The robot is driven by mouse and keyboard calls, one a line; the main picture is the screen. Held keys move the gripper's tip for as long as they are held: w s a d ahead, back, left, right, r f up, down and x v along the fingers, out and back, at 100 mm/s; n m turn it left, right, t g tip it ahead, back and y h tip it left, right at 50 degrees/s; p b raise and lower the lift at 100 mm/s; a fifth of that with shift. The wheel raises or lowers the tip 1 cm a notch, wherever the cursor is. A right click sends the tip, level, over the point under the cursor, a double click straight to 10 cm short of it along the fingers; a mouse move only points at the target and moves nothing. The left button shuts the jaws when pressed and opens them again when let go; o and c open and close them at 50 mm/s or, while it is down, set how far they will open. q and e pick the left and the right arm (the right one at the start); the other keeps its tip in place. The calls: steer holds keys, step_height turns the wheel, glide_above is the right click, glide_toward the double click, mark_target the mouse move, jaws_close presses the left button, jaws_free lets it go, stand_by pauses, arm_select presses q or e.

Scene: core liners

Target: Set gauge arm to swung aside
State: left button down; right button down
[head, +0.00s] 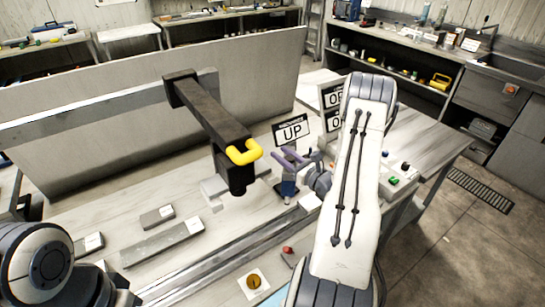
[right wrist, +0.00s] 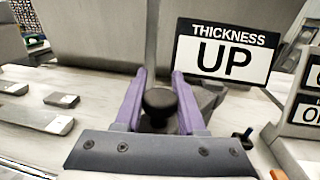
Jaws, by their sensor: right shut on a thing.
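The gauge arm (head: 215,115) is a thick black beam that reaches from the grey rail toward the front right. It has a yellow handle (head: 244,152) near its front end and a black head pointing down over the bench. My right gripper (head: 289,158), with purple fingers, is to the right of the yellow handle and apart from it. In the right wrist view its fingers (right wrist: 160,88) are shut on a black round knob (right wrist: 159,101), in front of the THICKNESS UP sign (right wrist: 226,51). My left arm shows at the lower left; its fingers are not visible.
The UP sign (head: 292,131) stands just behind my right gripper. Grey flat blocks (head: 162,243) lie on the bench left of the gauge arm. A yellow round button (head: 254,281) is at the front. A tall grey panel (head: 110,130) stands behind the rail.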

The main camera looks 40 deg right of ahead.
stand_by(0.3)
steer(key=c, duration=0.5)
jaws_free()
steer(key=shift+s+d+b, duration=0.2)
steer(key=shift+s+b, duration=0.75)
steer(key=shift+s, duration=1.7)
steer(key=shift+s+d+b, duration=0.2)
steer(key=shift+s+b, duration=0.75)
steer(key=shift+s, duration=1.65)
